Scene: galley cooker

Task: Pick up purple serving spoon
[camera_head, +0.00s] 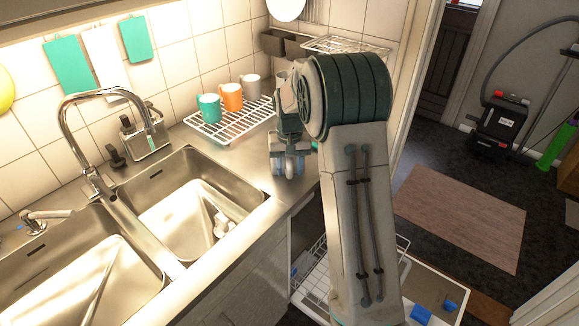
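I see no purple serving spoon in this view. My gripper (289,166) points down over the steel counter, just right of the right sink basin and in front of the wire rack. My own arm and wrist cover the counter behind and to the right of it. The fingers are small and dim here, so I cannot tell whether they are open or shut, or whether anything is between them. A small teal patch shows beside the wrist, and I cannot tell what it is.
A white wire rack (222,127) holds a teal mug (209,108), an orange mug (232,98) and a grey mug (251,88). The right basin (165,187) holds a small white object (222,224). A tap (68,118) arches over the sinks. An open dishwasher (428,287) lies below right.

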